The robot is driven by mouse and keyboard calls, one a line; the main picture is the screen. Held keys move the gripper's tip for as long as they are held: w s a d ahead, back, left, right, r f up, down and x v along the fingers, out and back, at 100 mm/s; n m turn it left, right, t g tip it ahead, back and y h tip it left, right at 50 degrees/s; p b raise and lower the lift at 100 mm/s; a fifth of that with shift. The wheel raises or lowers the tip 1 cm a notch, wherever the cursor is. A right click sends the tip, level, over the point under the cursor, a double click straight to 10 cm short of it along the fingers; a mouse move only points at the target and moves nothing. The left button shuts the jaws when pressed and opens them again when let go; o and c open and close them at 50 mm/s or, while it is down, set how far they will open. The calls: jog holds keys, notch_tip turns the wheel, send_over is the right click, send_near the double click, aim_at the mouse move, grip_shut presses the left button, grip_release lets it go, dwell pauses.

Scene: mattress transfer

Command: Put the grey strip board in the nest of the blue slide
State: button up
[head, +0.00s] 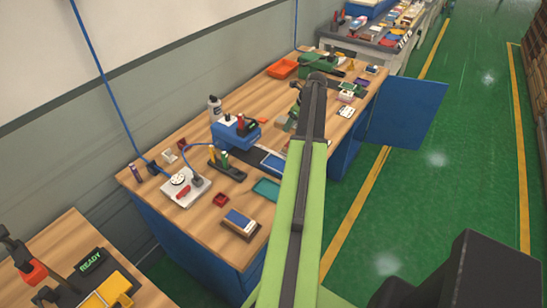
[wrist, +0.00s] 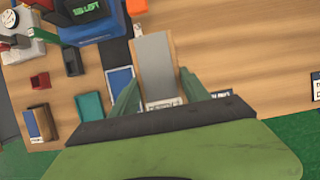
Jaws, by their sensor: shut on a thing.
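The grey strip board (wrist: 155,62) is long and flat, with a tan wooden edge along its right side in the wrist view. My gripper (wrist: 160,76) has its two green fingers on either side of the board and is shut on it. I cannot tell whether the board is clear of the bench. A blue-framed piece, apparently the blue slide (wrist: 121,80), lies just left of my left finger, in line with a dark rail. It also shows in the head view (head: 272,162). In the head view my arm hides the board and most of the gripper.
A blue machine (head: 235,131) with a display (wrist: 84,10) stands behind the slide. A teal tray (wrist: 90,106), red bin (wrist: 40,80) and blue-topped wooden block (head: 240,222) lie to the left.

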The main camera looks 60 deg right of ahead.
jog(key=b, duration=0.7)
send_over(277, 164)
jog(key=s, duration=0.2)
jog(key=f, duration=0.7)
jog(key=shift+w, duration=0.25)
notch_tip(277, 164, down, 5)
jog(key=b, duration=0.4)
jog(key=shift+r+b, duration=0.15)
jog(key=shift+b, duration=0.2)
jog(key=o, duration=1.5)
jog(key=shift+s, duration=0.1)
jog(key=shift+c, duration=0.2)
jog(key=shift+r+p, duration=0.35)
jog(key=p+v, duration=1.1)
jog(key=shift+r, duration=0.4)
jog(key=shift+s+d, duration=0.1)
jog(key=shift+s, duration=0.05)
